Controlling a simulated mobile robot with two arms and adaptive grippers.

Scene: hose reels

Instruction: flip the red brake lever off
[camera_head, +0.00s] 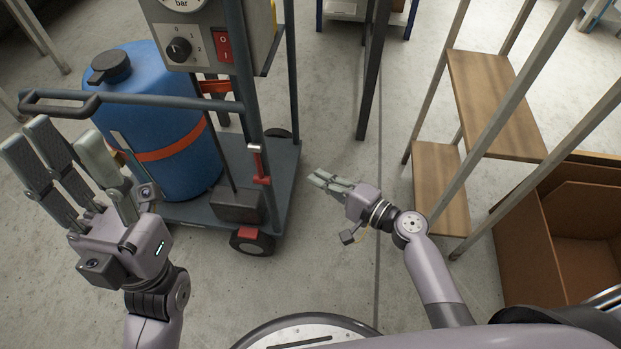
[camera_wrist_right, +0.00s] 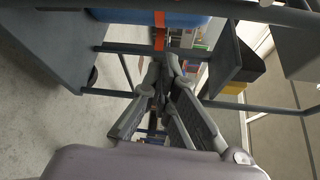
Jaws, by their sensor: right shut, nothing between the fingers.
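A red lever (camera_head: 261,180) with a silver part at its top sits on the post of the cart (camera_head: 275,212), low on its right side, above the front wheel. It points roughly upright. A red piece (camera_head: 248,232) also shows at that wheel. My right gripper (camera_head: 322,180) is right of the red lever, apart from it, shut and empty. Its closed fingers also show in the right wrist view (camera_wrist_right: 160,85), where I cannot make out the lever. My left gripper (camera_head: 68,145) is open and empty, in front of the cart's handle and the blue drum.
The cart carries a blue drum (camera_head: 165,110) with an orange strap and a control box (camera_head: 205,35) with a knob and red rocker switch. Its handle (camera_head: 150,98) juts left. A wooden shelf rack (camera_head: 495,100) and brown box (camera_head: 585,220) stand right. Floor between is clear.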

